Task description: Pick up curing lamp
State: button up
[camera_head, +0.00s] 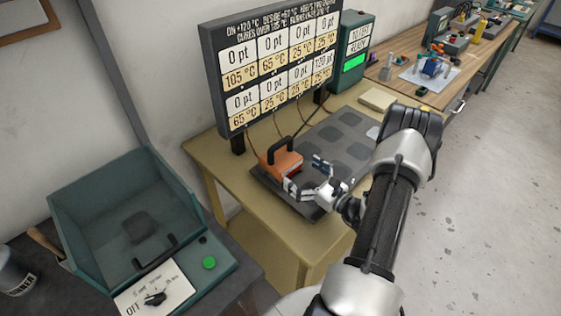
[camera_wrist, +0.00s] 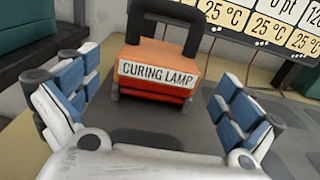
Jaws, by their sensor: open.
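The curing lamp (camera_head: 281,158) is an orange block with a black arched handle on top. It stands on the left end of a dark mat (camera_head: 318,146) on the table. In the wrist view the lamp (camera_wrist: 158,54) is straight ahead, with a "CURING LAMP" label facing me. My gripper (camera_head: 306,177) is open and empty, just to the right of and in front of the lamp in the head view. Its blue-padded fingers (camera_wrist: 158,105) stand wide apart to either side of the picture, with the lamp beyond and between them. The lamp's back is hidden.
A display board (camera_head: 278,65) stands behind the mat, with cables hanging down. A teal box (camera_head: 352,58) with a green screen is beside it. A teal open bin with a control panel (camera_head: 155,287) is at the lower left. A workbench with tools (camera_head: 480,55) is at the upper right.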

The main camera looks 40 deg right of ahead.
aim_at(293, 165)
jog(key=w, duration=0.2)
jog(key=w+b, duration=0.1)
jog(key=w, duration=0.3)
jog(key=shift+w+a+f, duration=0.1)
jog(key=shift+w+a, duration=0.15)
jog(key=shift+w, duration=0.05)
jog(key=shift+c, duration=0.6)
jog(key=c, duration=1.1)
jog(key=shift+c, duration=0.9)
jog(key=shift+r, duration=0.2)
